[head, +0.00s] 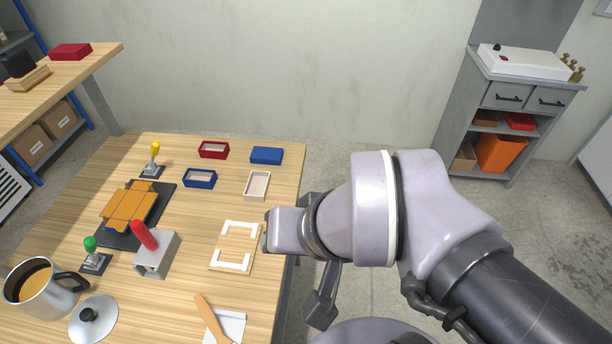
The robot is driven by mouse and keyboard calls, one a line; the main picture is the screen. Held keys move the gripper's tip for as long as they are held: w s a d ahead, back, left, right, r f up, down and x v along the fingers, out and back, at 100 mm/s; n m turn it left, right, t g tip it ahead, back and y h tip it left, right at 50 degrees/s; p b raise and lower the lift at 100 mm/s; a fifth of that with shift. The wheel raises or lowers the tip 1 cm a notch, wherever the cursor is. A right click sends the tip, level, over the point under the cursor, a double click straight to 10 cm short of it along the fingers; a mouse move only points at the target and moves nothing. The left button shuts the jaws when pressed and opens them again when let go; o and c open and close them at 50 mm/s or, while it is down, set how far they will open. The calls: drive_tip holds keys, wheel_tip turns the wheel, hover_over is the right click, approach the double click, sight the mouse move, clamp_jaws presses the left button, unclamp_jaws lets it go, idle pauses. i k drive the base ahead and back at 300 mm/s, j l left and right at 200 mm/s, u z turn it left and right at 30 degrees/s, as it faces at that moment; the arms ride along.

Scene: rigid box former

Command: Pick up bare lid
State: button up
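A pale, uncoloured shallow open box part (257,185), which looks like the bare lid, lies open side up near the right edge of the wooden table, in the head view. My gripper (317,256) is to the right of the table edge, nearer to me than that part and apart from it. Its two dark fingers show spread wide on either side of my wrist, with nothing seen between them. My wrist hides part of the gripper.
Around the pale part lie a blue box part (266,155), a blue open tray (199,178) and a red open tray (213,149). A white-cornered frame (235,247), a grey block with a red handle (157,254), a glue pot (42,289) and an orange blank on a dark former (130,208) stand nearer or left.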

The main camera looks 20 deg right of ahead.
sight(258, 186)
drive_tip(key=i+l+u, duration=0.3)
drive_tip(key=u, duration=0.15)
drive_tip(key=i+l+u, duration=0.2)
drive_tip(key=l+u, duration=0.2)
drive_tip(key=i+l+u, duration=0.2)
drive_tip(key=l+u, duration=0.25)
drive_tip(key=j, duration=0.1)
